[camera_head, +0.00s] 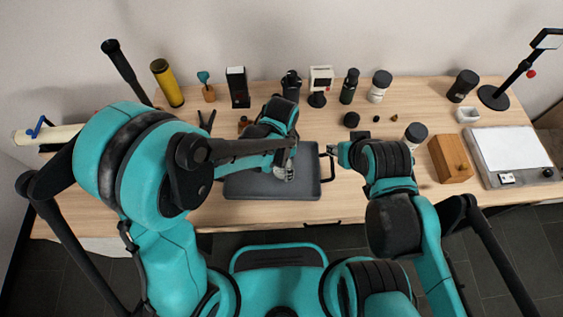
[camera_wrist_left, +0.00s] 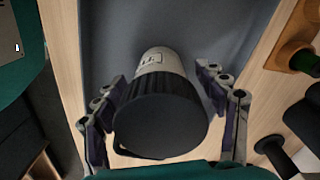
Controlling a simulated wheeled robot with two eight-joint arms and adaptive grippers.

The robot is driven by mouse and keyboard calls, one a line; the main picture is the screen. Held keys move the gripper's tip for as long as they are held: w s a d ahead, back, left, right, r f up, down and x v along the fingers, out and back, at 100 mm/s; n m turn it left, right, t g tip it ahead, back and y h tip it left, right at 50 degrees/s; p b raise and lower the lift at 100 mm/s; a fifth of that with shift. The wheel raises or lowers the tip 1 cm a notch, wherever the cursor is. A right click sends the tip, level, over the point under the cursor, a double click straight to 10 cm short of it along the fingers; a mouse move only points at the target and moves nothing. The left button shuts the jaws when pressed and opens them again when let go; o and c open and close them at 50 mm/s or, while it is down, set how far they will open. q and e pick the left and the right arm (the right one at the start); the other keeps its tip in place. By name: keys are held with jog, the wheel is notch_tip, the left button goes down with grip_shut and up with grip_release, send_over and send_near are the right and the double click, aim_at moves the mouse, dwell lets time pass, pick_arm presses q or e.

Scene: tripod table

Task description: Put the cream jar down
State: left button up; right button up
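The cream jar, with a pale body and a ribbed black lid (camera_wrist_left: 160,115), is between the fingers of my left gripper (camera_wrist_left: 165,95) in the left wrist view. The fingers are spread on either side, with gaps beside the pale body. The jar is over the grey tray (camera_head: 245,186); its base appears to be on the tray floor, though contact is hard to judge. In the head view, my left gripper (camera_head: 284,170) is over the tray and largely hides the jar. My right gripper (camera_head: 334,150) is beside the tray's right handle; its fingers are too small to read.
A black-lidded jar (camera_head: 415,134) and a wooden block (camera_head: 450,158) stand right of my right arm. Several bottles and a white jar (camera_head: 379,86) line the back. A white-topped device (camera_head: 508,150) is far right. The tray's left part is clear.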

pick_arm(q)
notch_tip(320, 180, up, 12)
jog(key=p, duration=0.4)
jog(key=shift+r+p, duration=0.2)
jog(key=shift+p, duration=0.15)
jog(key=s+a+r+n+t, duration=0.2)
jog(key=a+r+n+t, duration=0.1)
jog(key=a+n, duration=0.4)
jog(key=s+a+r+n+t, duration=0.3)
jog(key=a+r+n+t, duration=0.1)
jog(key=a, duration=0.9)
jog(key=r+n, duration=0.1)
jog(key=n, duration=0.1)
jog(key=shift+a+r+n, duration=0.3)
jog(key=shift+n, duration=0.1)
jog(key=shift+f+b, duration=0.35)
jog(key=shift+f, duration=0.05)
